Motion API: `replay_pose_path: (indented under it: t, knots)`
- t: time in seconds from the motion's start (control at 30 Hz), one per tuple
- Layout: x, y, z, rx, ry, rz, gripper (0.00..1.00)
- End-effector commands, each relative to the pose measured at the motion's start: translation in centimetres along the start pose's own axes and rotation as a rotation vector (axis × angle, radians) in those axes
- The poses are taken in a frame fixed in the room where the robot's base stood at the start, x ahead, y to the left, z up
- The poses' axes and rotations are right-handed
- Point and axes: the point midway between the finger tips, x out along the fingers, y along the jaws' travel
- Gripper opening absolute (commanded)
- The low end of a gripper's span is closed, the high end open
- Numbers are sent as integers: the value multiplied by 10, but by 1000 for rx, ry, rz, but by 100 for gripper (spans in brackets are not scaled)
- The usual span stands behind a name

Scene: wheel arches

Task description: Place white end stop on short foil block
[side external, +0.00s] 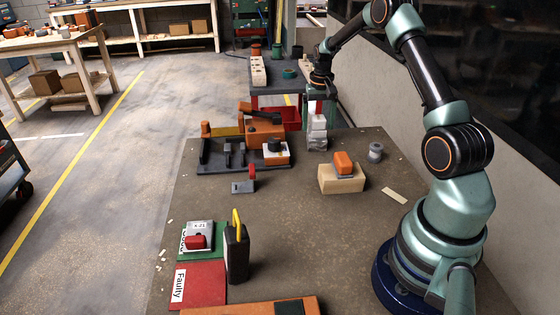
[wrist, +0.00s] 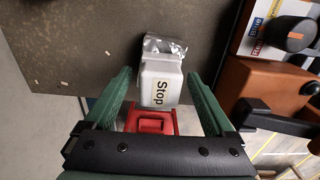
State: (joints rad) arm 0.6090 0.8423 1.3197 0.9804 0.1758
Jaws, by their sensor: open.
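The white end stop (wrist: 160,82), labelled "Stop", stands between my gripper's fingers in the wrist view. Crinkled silver foil of the short foil block (wrist: 165,45) shows past its far end. In the side view the pale foil block (side external: 317,140) stands at the table's back edge, and the white end stop appears to rest on top of it. My gripper (wrist: 160,95) is open, with one green finger on each side of the end stop and gaps visible. In the side view my gripper (side external: 319,100) points down over the stack. The exact contact between stop and foil is hidden.
A red part (wrist: 150,122) shows below the stop in the wrist view. Left of the stack are an orange machine (side external: 264,130) and a dark fixture (side external: 220,155). A cardboard-coloured block (side external: 341,183) with an orange piece stands in front. The table's middle is clear.

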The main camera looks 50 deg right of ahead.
Motion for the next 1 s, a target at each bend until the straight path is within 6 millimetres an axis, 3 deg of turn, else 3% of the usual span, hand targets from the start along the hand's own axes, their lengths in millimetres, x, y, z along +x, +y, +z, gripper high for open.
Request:
replay_pose_path:
  t: [0.4, 0.73, 0.87, 1.0]
  knots:
    - [-82, 0, -1, 0, 6, -1, 89]
    - [-116, -3, 1, -6, 7, -1, 89]
    - [-135, -19, 15, -53, 35, -7, 89]
    - [-166, -50, 49, -154, 98, -22, 89]
